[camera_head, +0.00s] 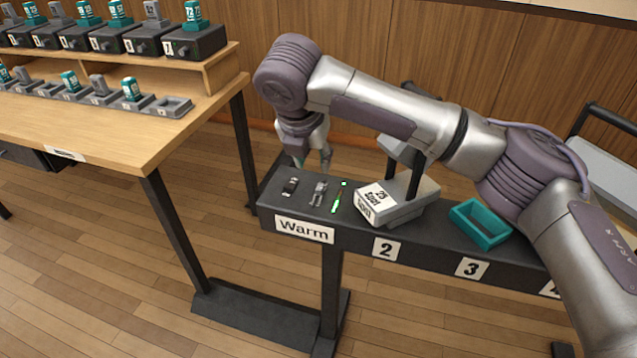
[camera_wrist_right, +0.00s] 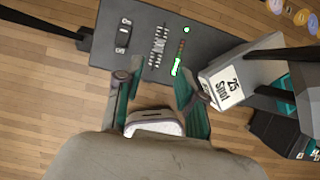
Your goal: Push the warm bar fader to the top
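The console (camera_head: 362,225) has a white "Warm" label (camera_head: 305,231) at its left end. Behind the label, the grey warm bar fader (camera_head: 318,192) sits between a black switch (camera_head: 290,187) and a level strip (camera_head: 335,204) lit green at its near end. In the wrist view the fader (camera_wrist_right: 157,48) lies just beyond my right gripper (camera_wrist_right: 154,82). Its teal fingers are apart, with nothing held between them. In the head view my right gripper (camera_head: 312,158) hangs over the console's far edge, behind the fader. The exact fader height is too small to read. My left gripper is not in view.
A tilted lamp labelled "25 Spot" (camera_head: 384,199) stands just right of the level strip. A teal open tray (camera_head: 481,224) sits further right. A wooden bench (camera_head: 110,143) with battery chargers is at left. The floor between has room.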

